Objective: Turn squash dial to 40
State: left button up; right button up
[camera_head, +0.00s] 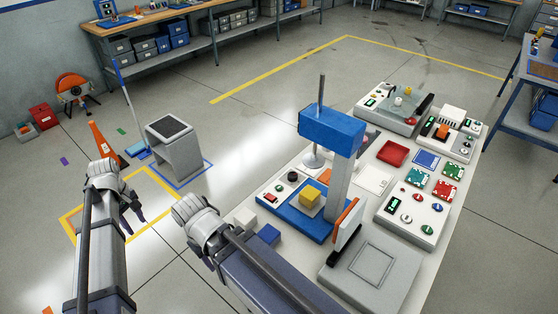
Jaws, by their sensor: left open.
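A blue-topped press (331,130) stands on the white table, with a yellow block (309,197) on its blue base. I cannot read any label, so I cannot tell if this is the squash dial. My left gripper (136,225) is open and empty above the floor, left of the table and apart from it. My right gripper (199,218) is near the table's left edge; its fingers are not clear.
A panel with a green display and several knobs (412,214) is at the table's right. More devices (390,108) stand at the back. A white and a blue block (267,235) lie near my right arm. A grey stool (174,144) stands on the floor, which is mostly clear.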

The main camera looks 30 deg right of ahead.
aim_at(292, 176)
jog(key=i+j, duration=0.1)
jog(key=i, duration=0.25)
jog(key=i+z, duration=0.1)
jog(key=i, duration=0.25)
jog(key=z, duration=1.8)
